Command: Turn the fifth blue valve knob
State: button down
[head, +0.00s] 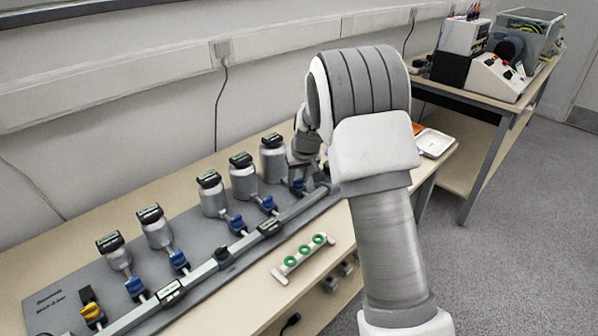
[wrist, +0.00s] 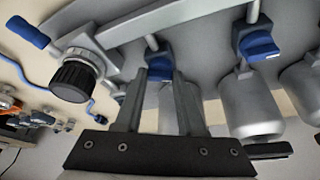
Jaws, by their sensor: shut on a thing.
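A row of blue valve knobs runs along the grey board, each in front of a grey canister. The fifth blue knob (head: 297,186) is at the far right end of the row, partly hidden by my gripper. In the wrist view this fifth blue knob (wrist: 158,62) sits between my fingertips. My gripper (wrist: 159,76) is shut on it, one finger on each side. In the head view most of my gripper is hidden behind my arm. The fourth blue knob (wrist: 258,44) stands apart to the right in the wrist view; it also shows in the head view (head: 269,205).
Canisters (head: 273,158) stand close behind the knobs. A rail with a black knob (wrist: 75,80) and a blue hose end lies left in the wrist view. A holder with green rings (head: 304,256) lies in front of the board. A second table (head: 530,95) with equipment stands right.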

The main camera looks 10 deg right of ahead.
jog(key=m+h+p, duration=0.1)
jog(key=m, duration=0.1)
jog(key=m+p, duration=0.2)
jog(key=m+h+p, duration=0.1)
jog(key=m+p, duration=0.1)
jog(key=shift+a+r+h, duration=0.15)
jog(key=shift+a+h, duration=0.1)
jog(key=shift+h, duration=0.05)
jog(key=m+g+h+p, duration=0.1)
jog(key=m+p, duration=0.1)
jog(key=m, duration=0.1)
jog(key=shift+w+m, duration=0.1)
jog(key=shift+m, duration=0.3)
jog(key=shift+f+m+g+h+p, duration=0.15)
jog(key=shift+m+g+p, duration=0.15)
jog(key=shift+m, duration=0.4)
jog(key=shift+f+m+g+h+p, duration=0.15)
jog(key=shift+m+g+p, duration=0.15)
jog(key=shift+m, duration=0.4)
jog(key=shift+r, duration=0.1)
jog(key=c, duration=0.5)
grip_release()
jog(key=p+v, duration=0.2)
jog(key=v, duration=1.5)
jog(key=shift+a+r, duration=0.15)
jog(key=shift+a, duration=0.1)
